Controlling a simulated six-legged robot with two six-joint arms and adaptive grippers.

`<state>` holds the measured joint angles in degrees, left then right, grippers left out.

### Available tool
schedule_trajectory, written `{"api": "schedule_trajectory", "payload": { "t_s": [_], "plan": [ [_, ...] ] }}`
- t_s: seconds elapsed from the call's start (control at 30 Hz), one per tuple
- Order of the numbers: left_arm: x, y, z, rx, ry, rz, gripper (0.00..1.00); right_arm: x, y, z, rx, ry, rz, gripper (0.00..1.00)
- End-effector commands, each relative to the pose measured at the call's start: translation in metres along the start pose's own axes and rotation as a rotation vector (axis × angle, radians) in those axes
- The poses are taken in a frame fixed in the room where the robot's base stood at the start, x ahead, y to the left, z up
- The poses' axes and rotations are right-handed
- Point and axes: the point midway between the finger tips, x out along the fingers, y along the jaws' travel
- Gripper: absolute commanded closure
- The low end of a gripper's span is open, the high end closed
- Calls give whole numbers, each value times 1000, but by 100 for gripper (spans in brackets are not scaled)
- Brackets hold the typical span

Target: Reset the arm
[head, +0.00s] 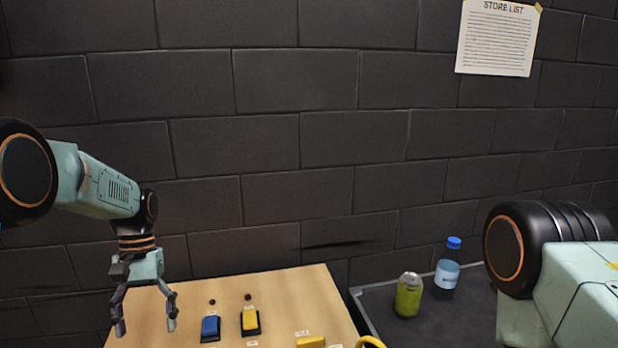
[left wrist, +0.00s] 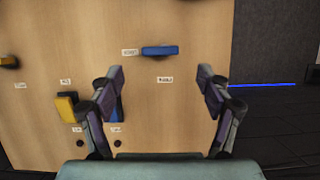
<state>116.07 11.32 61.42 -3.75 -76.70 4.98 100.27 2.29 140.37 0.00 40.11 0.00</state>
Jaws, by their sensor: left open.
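My left gripper (head: 145,328) hangs with its fingers pointing down over the left part of a wooden table (head: 290,287). Its two fingers are spread and nothing is between them. To its right on the table are a blue button (head: 210,326) and a yellow button (head: 249,320), each on a dark base. In the left wrist view the open fingers (left wrist: 160,78) also show, with a blue block-shaped button (left wrist: 160,51) beyond their tips, apart from them. Another blue button is partly hidden behind the left finger. My right arm shows at the right edge; its gripper is out of view.
Another yellow piece (head: 311,342) is cut by the bottom edge, near a yellow curved piece (head: 371,342). A green can (head: 408,295) and a blue-capped bottle (head: 446,270) stand on a dark surface at right. A dark block wall (head: 290,140) with a paper list (head: 497,38) stands behind.

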Motion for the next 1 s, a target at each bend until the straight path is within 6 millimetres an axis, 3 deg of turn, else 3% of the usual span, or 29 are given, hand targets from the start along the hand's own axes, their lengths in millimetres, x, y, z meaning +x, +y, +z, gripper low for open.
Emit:
{"api": "schedule_trajectory", "payload": {
  "t_s": [0.43, 1.0],
  "plan": [
    [78, 0, 1, -1, -5, 0, 23, 0, 0, 0, 0, 0, 0, 39],
    [76, -4, -2, -630, -3, 262, 23, -2, 0, 0, 0, 0, 0, 39]
  ]
}}
